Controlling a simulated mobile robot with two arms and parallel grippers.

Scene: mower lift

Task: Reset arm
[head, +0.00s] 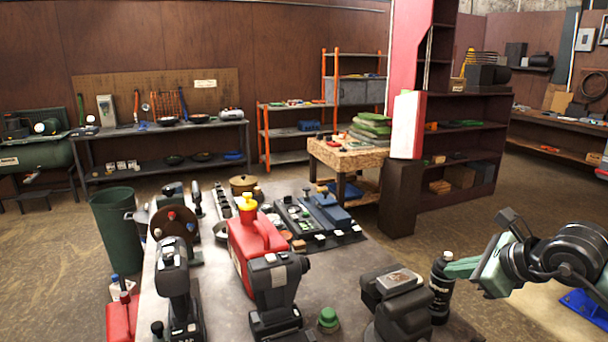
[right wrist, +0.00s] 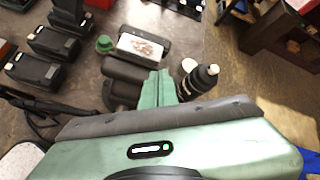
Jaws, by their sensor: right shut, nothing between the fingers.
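My right gripper (head: 462,267) comes in from the right in the head view, its green fingers pointing left at the right edge of the workbench. It is shut and empty, close beside a black bottle (head: 441,285) with a white cap. Whether the fingers touch the bottle I cannot tell. My left gripper is not in view.
The grey workbench (head: 345,272) carries a red fuel can (head: 252,250), black cordless tools (head: 276,290) and a green-capped item (head: 328,319). A dark green bin (head: 115,228) stands at its left. A particle-board table (head: 340,158) and a dark shelf (head: 465,150) stand behind. Open floor lies right of the bench.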

